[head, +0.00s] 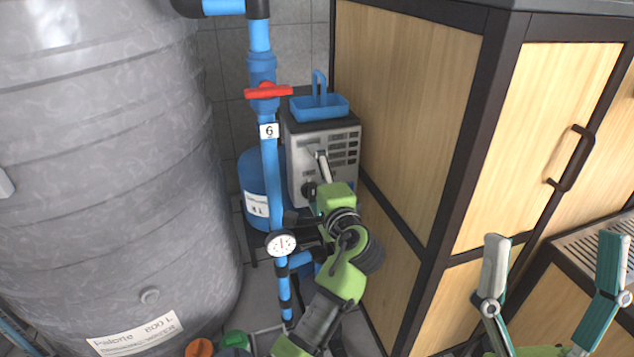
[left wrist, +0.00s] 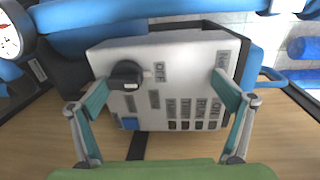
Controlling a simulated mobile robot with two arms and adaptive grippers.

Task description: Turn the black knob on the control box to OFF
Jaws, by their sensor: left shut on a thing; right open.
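The control box (head: 345,175) is a light grey box with dark slots and labels, beside the cabinet. It fills the middle of the left wrist view (left wrist: 190,80), turned sideways. Its black knob (left wrist: 127,75) sits near the picture's left end of the face, with an OFF label (left wrist: 159,72) to its right. I cannot tell the knob's setting clearly. My right gripper (head: 556,238) is open and empty.
A blue tray (head: 320,107) rests on the box. A blue pipe with a red valve handle (head: 268,92) and a gauge (head: 281,243) stands left of it. A large grey tank (head: 100,170) fills the left. A wooden cabinet (head: 400,110) closes off the right.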

